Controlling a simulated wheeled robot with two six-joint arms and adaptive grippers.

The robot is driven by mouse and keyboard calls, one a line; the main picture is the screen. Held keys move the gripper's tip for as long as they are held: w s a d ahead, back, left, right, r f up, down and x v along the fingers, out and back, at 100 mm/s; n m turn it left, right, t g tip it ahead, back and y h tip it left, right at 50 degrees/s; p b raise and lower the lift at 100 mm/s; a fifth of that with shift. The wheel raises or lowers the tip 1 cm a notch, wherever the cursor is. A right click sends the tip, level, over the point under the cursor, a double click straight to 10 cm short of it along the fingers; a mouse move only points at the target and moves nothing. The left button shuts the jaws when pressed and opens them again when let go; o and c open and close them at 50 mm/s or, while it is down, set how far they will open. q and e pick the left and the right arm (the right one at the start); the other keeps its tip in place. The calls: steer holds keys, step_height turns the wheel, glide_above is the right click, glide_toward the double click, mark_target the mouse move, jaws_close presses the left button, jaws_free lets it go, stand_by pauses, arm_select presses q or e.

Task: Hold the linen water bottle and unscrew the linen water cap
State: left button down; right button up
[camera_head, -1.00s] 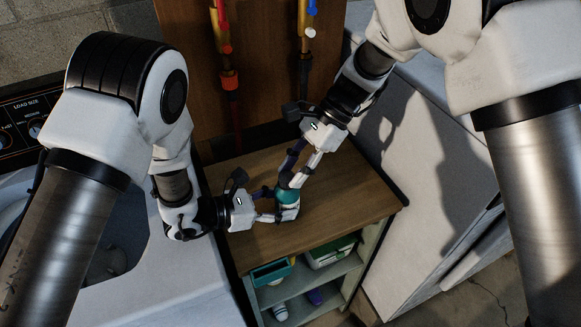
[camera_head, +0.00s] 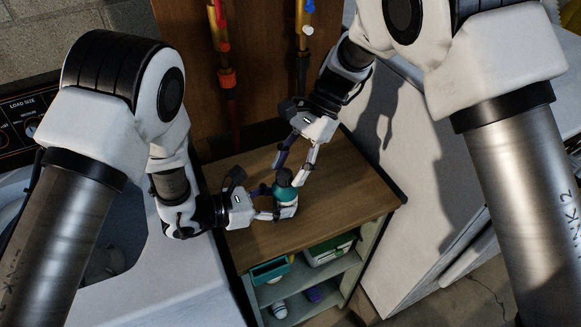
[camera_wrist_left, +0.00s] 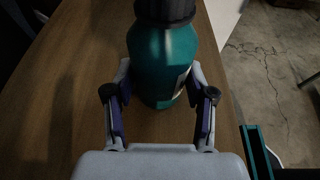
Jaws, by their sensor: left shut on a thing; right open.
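The linen water bottle (camera_head: 287,196) is teal with a pale label and stands upright on the wooden top of a small cabinet. Its dark cap (camera_head: 284,177) sits on top. My left gripper (camera_head: 275,205) is shut on the bottle's body from the left. In the left wrist view the teal bottle (camera_wrist_left: 163,70) is between the two fingers, and the lower part of the black cap (camera_wrist_left: 165,10) shows at the top edge. My right gripper (camera_head: 290,174) is open, reaching down from above with its fingers around or close beside the cap. Whether they touch it I cannot tell.
The wooden cabinet top (camera_head: 345,190) is clear around the bottle. Shelves below hold a teal bin (camera_head: 270,270) and other items. A washer (camera_head: 150,285) stands at left and a white appliance (camera_head: 420,180) at right. Pipes with red and blue valves rise behind.

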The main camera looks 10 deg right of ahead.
steer(key=m+t, duration=0.1)
steer(key=m, duration=0.1)
steer(key=m+t+y, duration=0.1)
steer(key=s+m+t, duration=0.1)
steer(key=m, duration=0.1)
steer(key=shift+d+m, duration=0.3)
arm_select(q)
steer(key=shift+s, duration=0.1)
arm_select(e)
steer(key=m+t, duration=0.1)
steer(key=m, duration=0.1)
steer(key=s+m+t, duration=0.1)
steer(key=m+t, duration=0.1)
steer(key=shift+m, duration=0.3)
steer(key=shift+w+a+m+t, duration=0.1)
steer(key=shift+a+m+t, duration=0.05)
steer(key=shift+m+t, duration=0.2)
arm_select(q)
steer(key=shift+a, duration=0.1)
arm_select(e)
steer(key=shift+a, duration=0.1)
steer(key=shift+w+r, duration=0.1)
